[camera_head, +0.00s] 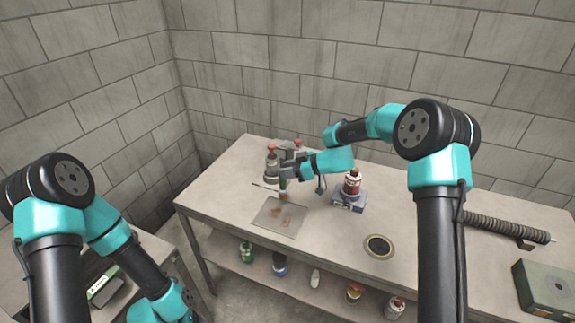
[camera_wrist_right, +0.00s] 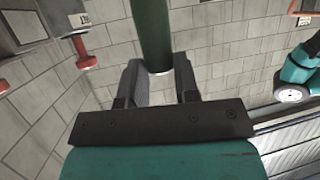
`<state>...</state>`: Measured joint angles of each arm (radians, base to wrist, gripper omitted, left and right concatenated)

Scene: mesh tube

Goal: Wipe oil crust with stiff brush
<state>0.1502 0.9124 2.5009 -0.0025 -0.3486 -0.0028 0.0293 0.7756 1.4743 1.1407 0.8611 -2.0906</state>
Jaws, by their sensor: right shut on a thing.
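My right gripper (camera_head: 285,174) is shut on the brush, whose pale yellowish lower end (camera_head: 283,194) points down near the back edge of the metal plate (camera_head: 262,216). I cannot tell whether the brush touches the plate. In the right wrist view the green brush handle (camera_wrist_right: 152,35) sits between the two fingers (camera_wrist_right: 158,82). The oil crust (camera_head: 285,222) shows as small brownish patches on the plate, in front of the brush. My left arm hangs low at the left, and its gripper is out of view.
A red-capped bottle (camera_head: 271,163) stands behind the plate, and a thin rod (camera_head: 265,187) lies left of the brush. A red-and-white can (camera_head: 352,181) rests on a blue box (camera_head: 348,203). A round dish (camera_head: 379,246) and ribbed hose (camera_head: 500,227) lie to the right.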

